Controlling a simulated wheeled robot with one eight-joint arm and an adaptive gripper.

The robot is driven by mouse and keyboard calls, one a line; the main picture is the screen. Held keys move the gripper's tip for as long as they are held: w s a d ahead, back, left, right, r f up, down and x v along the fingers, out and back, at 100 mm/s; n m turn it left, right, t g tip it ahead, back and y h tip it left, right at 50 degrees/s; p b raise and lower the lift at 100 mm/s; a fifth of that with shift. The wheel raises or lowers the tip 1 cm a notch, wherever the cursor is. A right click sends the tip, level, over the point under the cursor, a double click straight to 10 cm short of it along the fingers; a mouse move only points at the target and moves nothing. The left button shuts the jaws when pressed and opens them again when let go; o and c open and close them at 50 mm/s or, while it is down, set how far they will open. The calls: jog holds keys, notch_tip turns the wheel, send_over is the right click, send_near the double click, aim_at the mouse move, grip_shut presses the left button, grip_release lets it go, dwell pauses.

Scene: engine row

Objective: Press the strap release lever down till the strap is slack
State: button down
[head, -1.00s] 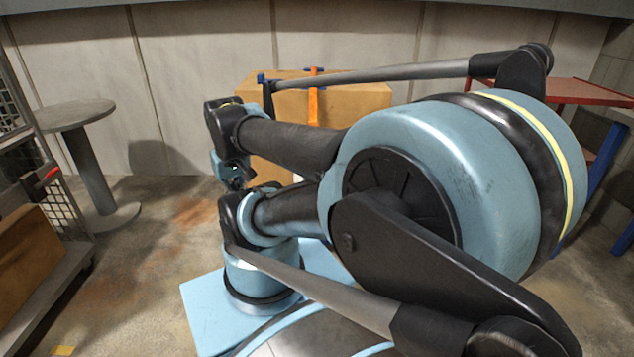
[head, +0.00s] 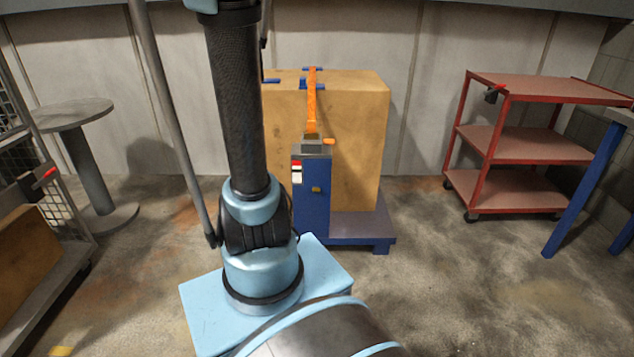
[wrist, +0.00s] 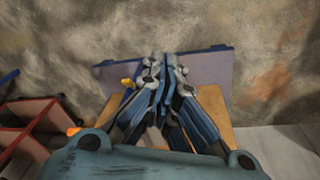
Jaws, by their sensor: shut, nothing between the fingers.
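In the head view, an orange strap (head: 312,98) runs down the front of a large tan box (head: 355,130) to a grey fitting (head: 312,146) on top of a blue post (head: 312,205). The strap looks straight. A short orange lever (head: 328,141) sticks out to the right of the fitting. My gripper (wrist: 162,62) shows only in the wrist view, shut and empty, above the blue pallet deck (wrist: 205,75) and the tan box (wrist: 222,122). An orange piece (wrist: 74,131) shows left of it, partly hidden; I cannot tell if it is the lever.
My arm rises out of the top of the head view, left of the post. A red shelf cart (head: 540,140) stands at the right. A round table (head: 75,113) and a mesh cart (head: 35,190) stand at the left. The floor right of the pallet is clear.

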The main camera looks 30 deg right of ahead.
jog(key=w+d+f+m+g, duration=0.1)
jog(key=w+d+f+m, duration=0.1)
jog(key=w+d+m, duration=0.3)
jog(key=w+d+f+m+g, duration=0.1)
jog(key=w+d+f, duration=0.15)
jog(key=d, duration=0.45)
jog(key=m+g, duration=0.2)
jog(key=m, duration=0.5)
send_near(316, 189)
notch_tip(316, 189, up, 3)
jog(key=w+d, duration=0.2)
jog(key=shift+s, duration=0.1)
jog(key=x, duration=1)
jog(key=shift+w+f, duration=0.1)
jog(key=shift+w, duration=0.1)
jog(key=shift+d, duration=0.15)
